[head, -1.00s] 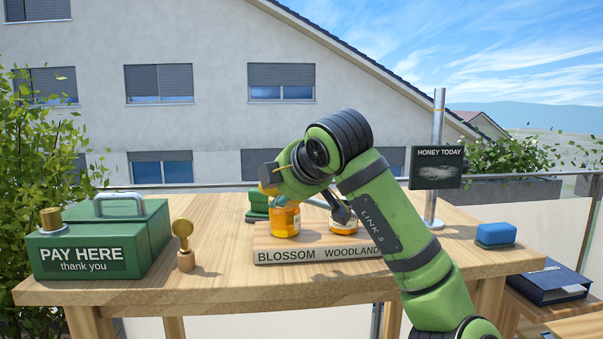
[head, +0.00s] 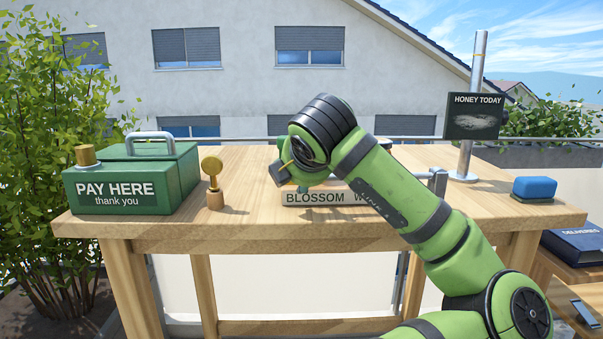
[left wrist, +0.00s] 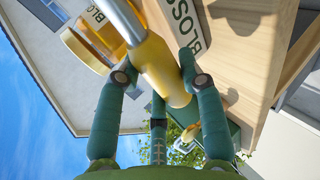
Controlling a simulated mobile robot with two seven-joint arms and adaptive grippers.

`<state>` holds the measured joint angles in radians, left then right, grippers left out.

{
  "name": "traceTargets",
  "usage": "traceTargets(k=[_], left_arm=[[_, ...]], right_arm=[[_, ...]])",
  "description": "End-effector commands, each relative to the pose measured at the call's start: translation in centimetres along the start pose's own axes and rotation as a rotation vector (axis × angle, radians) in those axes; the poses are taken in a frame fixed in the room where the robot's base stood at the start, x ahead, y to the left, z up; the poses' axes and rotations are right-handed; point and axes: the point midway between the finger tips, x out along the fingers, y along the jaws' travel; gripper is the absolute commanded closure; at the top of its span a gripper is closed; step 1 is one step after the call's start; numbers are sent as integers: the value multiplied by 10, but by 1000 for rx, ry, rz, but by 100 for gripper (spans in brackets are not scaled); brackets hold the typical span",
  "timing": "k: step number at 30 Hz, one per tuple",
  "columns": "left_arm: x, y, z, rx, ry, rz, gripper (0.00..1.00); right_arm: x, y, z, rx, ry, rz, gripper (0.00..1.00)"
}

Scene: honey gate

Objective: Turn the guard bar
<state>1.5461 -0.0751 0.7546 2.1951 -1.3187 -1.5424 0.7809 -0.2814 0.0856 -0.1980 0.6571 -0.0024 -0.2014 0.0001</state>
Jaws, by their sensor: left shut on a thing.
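In the left wrist view my left gripper (left wrist: 160,66) is shut on the yellow grip (left wrist: 168,78) of the guard bar, with a finger on each side. The bar's metal rod (left wrist: 122,18) runs on from the grip toward the top left. In the head view one green arm of mine reaches in from the lower right, and its wrist hides the gripper and most of the bar. A short grey post with a rail end (head: 437,181) shows right of that arm. An amber honey jar (left wrist: 82,48) lies beyond the rod in the left wrist view.
The BLOSSOM sign (head: 305,199) is partly covered by my arm. A green PAY HERE box (head: 120,192) and a brass-topped wooden stand (head: 214,190) are on the left of the table (head: 250,232). A HONEY TODAY board (head: 474,116) and a blue block (head: 534,188) are at right.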

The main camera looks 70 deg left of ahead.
Motion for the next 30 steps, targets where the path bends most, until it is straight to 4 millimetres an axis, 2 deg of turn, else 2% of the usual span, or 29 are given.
traceTargets(k=[1,5,6,7,14,17,20,23,30], left_arm=[[2,-6,1,-9,-7,-18,100],[2,-6,1,-11,-7,-21,100],[3,-7,1,-11,-6,-21,46],[3,-7,1,-11,-6,-21,36],[2,-5,0,-7,-3,-16,36],[1,-4,0,-6,-3,-14,36],[-6,-3,1,-5,-4,-11,36],[-20,-3,1,-5,-6,-11,36],[-72,-2,1,-6,-7,-12,36]], right_arm=[[1,1,-2,0,2,1,60],[1,1,-3,0,3,1,60],[1,1,-2,0,2,1,60],[1,1,-2,0,1,1,60],[1,0,2,0,-6,0,60],[0,-5,13,-2,-22,-7,60],[0,-5,12,-1,-21,-7,60],[0,-4,10,-1,-18,-6,60],[0,-4,8,0,-15,-5,60]])
